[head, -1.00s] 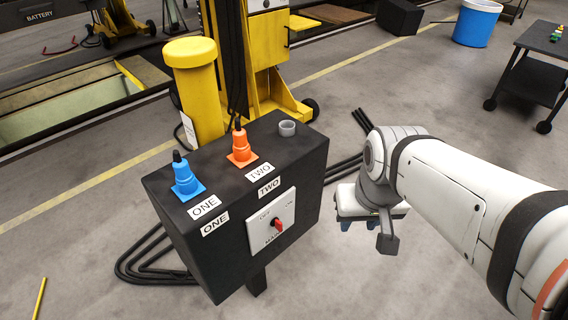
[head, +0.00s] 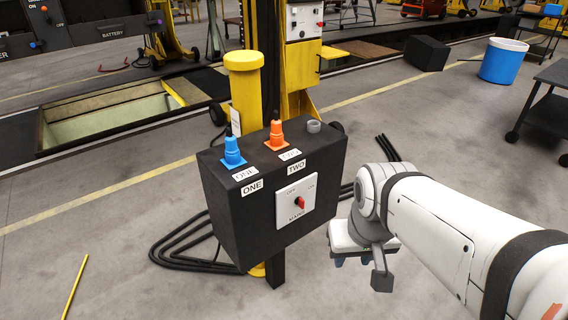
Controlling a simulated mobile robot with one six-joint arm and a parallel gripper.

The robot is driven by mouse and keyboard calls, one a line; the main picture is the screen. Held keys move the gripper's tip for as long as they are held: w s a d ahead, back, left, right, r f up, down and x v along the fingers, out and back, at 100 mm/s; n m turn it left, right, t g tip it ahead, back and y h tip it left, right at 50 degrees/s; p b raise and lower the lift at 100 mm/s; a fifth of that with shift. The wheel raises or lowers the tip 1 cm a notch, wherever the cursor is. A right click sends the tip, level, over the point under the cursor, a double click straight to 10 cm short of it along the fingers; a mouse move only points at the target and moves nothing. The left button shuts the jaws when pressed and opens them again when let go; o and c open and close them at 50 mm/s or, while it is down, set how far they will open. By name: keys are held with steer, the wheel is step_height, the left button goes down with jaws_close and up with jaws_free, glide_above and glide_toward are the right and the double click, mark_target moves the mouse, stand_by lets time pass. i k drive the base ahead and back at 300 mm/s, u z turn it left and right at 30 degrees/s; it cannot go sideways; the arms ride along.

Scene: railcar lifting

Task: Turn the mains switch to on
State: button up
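My gripper (head: 362,262) hangs to the right of the box and lower than the switch, apart from both. Blue fingertips show under its white body, but whether they are open or shut is unclear. Nothing is seen in it.
A blue plug (head: 232,152) and an orange plug (head: 276,136) stand on the box top beside a grey socket (head: 313,126). A yellow post (head: 246,95) stands behind. Black cables (head: 180,248) lie on the floor left of the box. A dark cart (head: 545,110) stands far right.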

mark_target(299, 201)
steer(key=u, duration=0.05)
steer(key=i, duration=1)
steer(key=z, duration=0.2)
steer(key=k, duration=1.15)
steer(key=u, duration=0.5)
steer(key=i, duration=0.5)
steer(key=u, duration=0.1)
